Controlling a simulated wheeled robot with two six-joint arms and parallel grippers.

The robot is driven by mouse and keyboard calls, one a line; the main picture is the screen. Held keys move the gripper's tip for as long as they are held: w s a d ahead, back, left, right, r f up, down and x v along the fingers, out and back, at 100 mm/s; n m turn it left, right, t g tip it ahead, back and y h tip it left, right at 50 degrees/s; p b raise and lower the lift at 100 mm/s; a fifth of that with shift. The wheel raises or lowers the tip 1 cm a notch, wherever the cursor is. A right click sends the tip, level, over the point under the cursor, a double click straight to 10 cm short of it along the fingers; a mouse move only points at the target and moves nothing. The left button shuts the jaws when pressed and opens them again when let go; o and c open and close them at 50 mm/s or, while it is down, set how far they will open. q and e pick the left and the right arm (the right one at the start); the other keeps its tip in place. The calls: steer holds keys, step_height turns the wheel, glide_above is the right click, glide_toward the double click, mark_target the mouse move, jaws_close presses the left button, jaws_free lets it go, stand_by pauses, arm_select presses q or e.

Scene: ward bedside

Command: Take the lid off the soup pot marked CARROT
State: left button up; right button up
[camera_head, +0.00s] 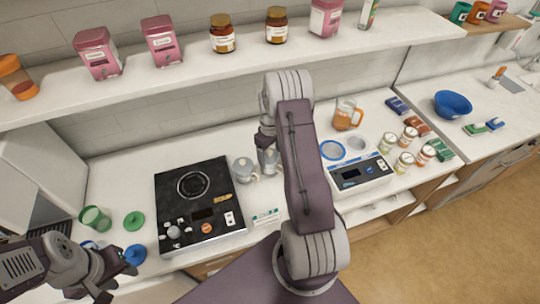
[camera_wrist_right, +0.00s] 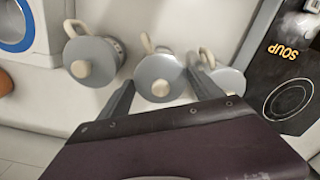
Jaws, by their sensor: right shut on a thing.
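Three grey soup pots with pale knobbed lids show in the right wrist view: a left pot (camera_wrist_right: 104,44), a middle pot (camera_wrist_right: 160,50) and a right pot (camera_wrist_right: 208,58). My right gripper (camera_wrist_right: 160,70) has its fingers on both sides of the middle pot's lid (camera_wrist_right: 150,68) and is shut on it. I cannot tell whether this lid is raised. I cannot read CARROT on any pot. In the head view, two pots show (camera_head: 243,169), (camera_head: 268,160) beside my right arm, which hides part of the counter. My left gripper (camera_head: 122,284) is open and empty at lower left.
A black hob (camera_head: 195,190) marked SOUP stands left of the pots. A scale (camera_head: 361,178), an orange jug (camera_head: 345,113) and several jars lie to the right. A green cup (camera_head: 95,218) and a blue piece (camera_head: 135,254) are near my left gripper. A shelf runs above.

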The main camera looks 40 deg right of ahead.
mark_target(273, 158)
steer(key=r+b, duration=0.1)
steer(key=r, duration=0.1)
steer(key=s+r, duration=0.1)
steer(key=r, duration=0.1)
steer(key=shift+s+d+b, duration=0.15)
steer(key=shift+s+b, duration=0.05)
steer(key=shift+b, duration=0.2)
steer(key=s+d+r+b, duration=0.2)
steer(key=s+r, duration=0.4)
steer(key=s, duration=0.4)
steer(key=shift+r+b, duration=0.15)
steer(key=shift+b, duration=0.15)
